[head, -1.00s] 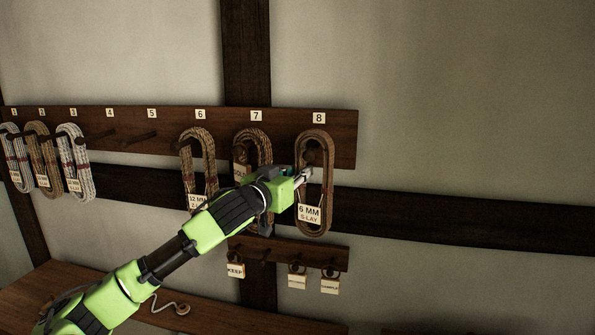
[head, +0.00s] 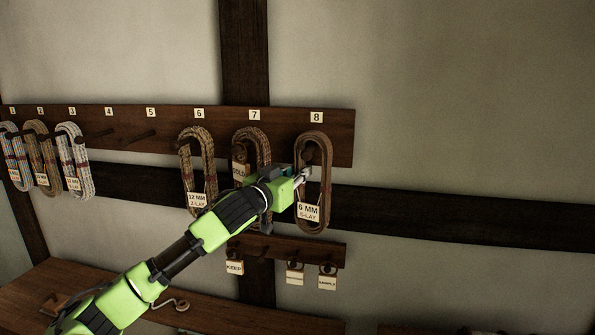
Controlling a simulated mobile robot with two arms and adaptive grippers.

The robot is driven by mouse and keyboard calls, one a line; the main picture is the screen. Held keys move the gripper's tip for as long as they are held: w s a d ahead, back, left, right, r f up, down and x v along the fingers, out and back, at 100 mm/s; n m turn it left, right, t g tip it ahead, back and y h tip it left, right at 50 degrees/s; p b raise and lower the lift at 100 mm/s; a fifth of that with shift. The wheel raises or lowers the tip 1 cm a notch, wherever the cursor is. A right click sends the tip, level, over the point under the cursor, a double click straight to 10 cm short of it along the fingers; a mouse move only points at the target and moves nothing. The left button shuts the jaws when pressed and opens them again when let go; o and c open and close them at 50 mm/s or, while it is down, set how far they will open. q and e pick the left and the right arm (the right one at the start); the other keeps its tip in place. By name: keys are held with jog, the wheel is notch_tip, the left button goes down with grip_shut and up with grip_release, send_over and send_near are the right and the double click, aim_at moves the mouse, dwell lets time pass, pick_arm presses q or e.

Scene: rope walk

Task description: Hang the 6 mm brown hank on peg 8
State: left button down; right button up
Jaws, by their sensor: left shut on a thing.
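The brown hank (head: 326,190) with a tag reading 6 MM S-LAY (head: 308,212) is upright in front of the peg board (head: 343,140), below the number 8 label (head: 316,117). Its upper loop is around the place of peg 8; the hank hides most of the peg, so I cannot tell whether the peg bears it. My left gripper (head: 304,178) reaches in from the lower left and is shut on the hank's left side. The right gripper is not in view.
Hanks hang at pegs 1, 2, 3, 6 (head: 184,165) and 7 (head: 262,145). Pegs 4 and 5 (head: 140,135) are bare. A small lower rack (head: 285,249) holds tags, one reading KEEP (head: 235,268). A wooden bench (head: 220,312) is below. The wall at right is clear.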

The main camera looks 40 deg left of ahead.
pick_arm(q)
jog(key=shift+a+f, duration=0.1)
jog(key=shift+f, duration=0.35)
jog(key=c, duration=1.8)
grip_release()
jog(key=shift+w+a+f, duration=0.25)
jog(key=shift+w, duration=0.35)
jog(key=shift+s+d+r, duration=0.25)
jog(key=shift+s+d, duration=0.05)
jog(key=shift+s, duration=0.4)
jog(key=v, duration=1)
jog(key=shift+s+a+f, duration=0.15)
jog(key=shift+s+f, duration=0.1)
jog(key=shift+s, duration=0.05)
